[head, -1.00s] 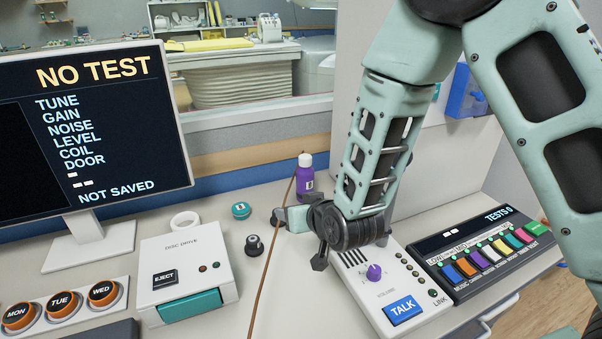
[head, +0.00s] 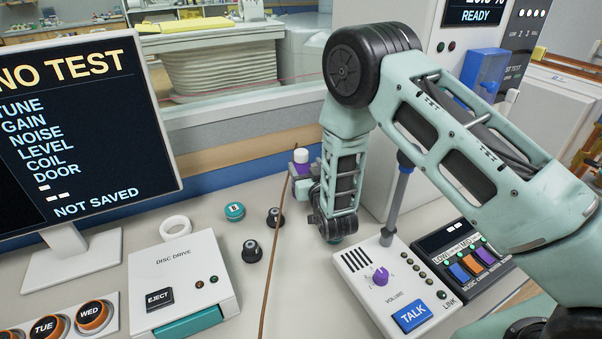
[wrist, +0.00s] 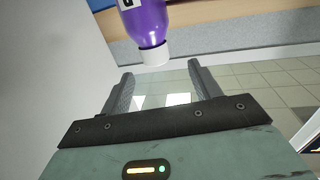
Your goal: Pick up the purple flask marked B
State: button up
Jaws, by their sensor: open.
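The purple flask (head: 302,184) with a white cap stands at the back of the desk near the wall in the head view. My forearm and gripper partly cover it there. In the wrist view the flask (wrist: 147,22) appears upside down at the top, with its white cap (wrist: 153,55) towards my gripper and part of a white label at the edge; the full mark cannot be read. My gripper (wrist: 160,72) is open and empty. The cap shows just beyond and between the two fingertips, and no contact is visible.
A cable or rod (head: 273,250) runs up the desk just left of the flask. Black knobs (head: 252,251), a teal round piece (head: 235,211) and a white ring (head: 175,228) lie left of it. The volume panel (head: 362,298) is in front, the disc drive (head: 183,285) at front left.

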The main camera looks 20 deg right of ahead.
aim_at(299, 149)
jog(key=w, duration=0.4)
jog(key=shift+p, duration=0.35)
jog(key=shift+w+d+f+p, duration=0.15)
jog(key=shift+w+p, duration=0.85)
jog(key=shift+w, duration=1.6)
grip_shut()
